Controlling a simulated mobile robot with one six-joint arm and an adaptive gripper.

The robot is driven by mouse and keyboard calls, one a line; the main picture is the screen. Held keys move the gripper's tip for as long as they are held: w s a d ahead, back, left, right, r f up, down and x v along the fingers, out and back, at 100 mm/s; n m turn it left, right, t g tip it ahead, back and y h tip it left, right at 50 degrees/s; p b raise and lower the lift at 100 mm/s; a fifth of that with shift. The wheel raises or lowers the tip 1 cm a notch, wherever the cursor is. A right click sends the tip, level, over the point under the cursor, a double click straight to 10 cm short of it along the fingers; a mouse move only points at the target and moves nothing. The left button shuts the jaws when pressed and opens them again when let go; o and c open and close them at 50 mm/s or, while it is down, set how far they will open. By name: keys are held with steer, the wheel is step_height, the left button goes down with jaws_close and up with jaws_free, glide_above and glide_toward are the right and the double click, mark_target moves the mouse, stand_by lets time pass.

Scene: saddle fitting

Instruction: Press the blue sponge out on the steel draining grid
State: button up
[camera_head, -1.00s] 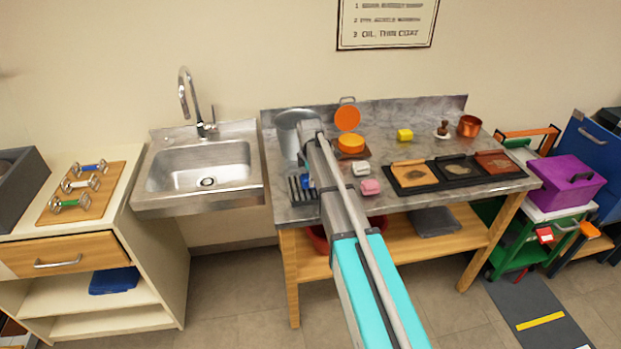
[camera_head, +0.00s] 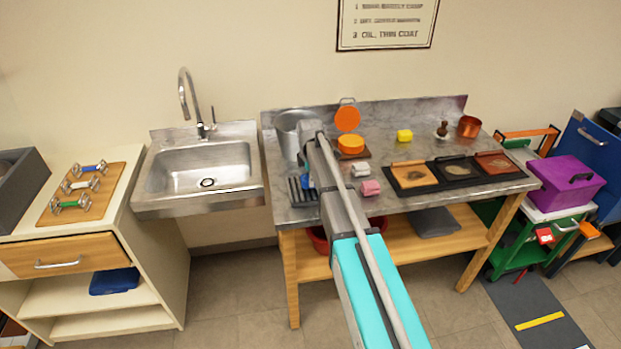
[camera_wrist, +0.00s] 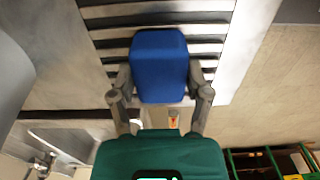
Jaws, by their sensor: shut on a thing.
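The blue sponge (camera_wrist: 159,62) is between the two fingers of my gripper (camera_wrist: 160,80) in the wrist view, and the gripper is shut on it. The steel draining grid (camera_wrist: 108,35) lies behind the sponge in that view, its dark slots running across on both sides. I cannot tell whether the sponge touches the bars. In the head view the grid (camera_head: 296,194) shows at the left front of the steel worktop, partly covered by my arm.
A metal bucket (camera_head: 288,133) stands behind the grid. A white block (camera_head: 360,170) and a pink block (camera_head: 370,188) lie right of my arm. An orange round piece (camera_head: 350,143) is farther back. The sink (camera_head: 200,168) is to the left.

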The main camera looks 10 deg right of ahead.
steer(key=shift+r+p, duration=3.1)
steer(key=shift+r, duration=0.2)
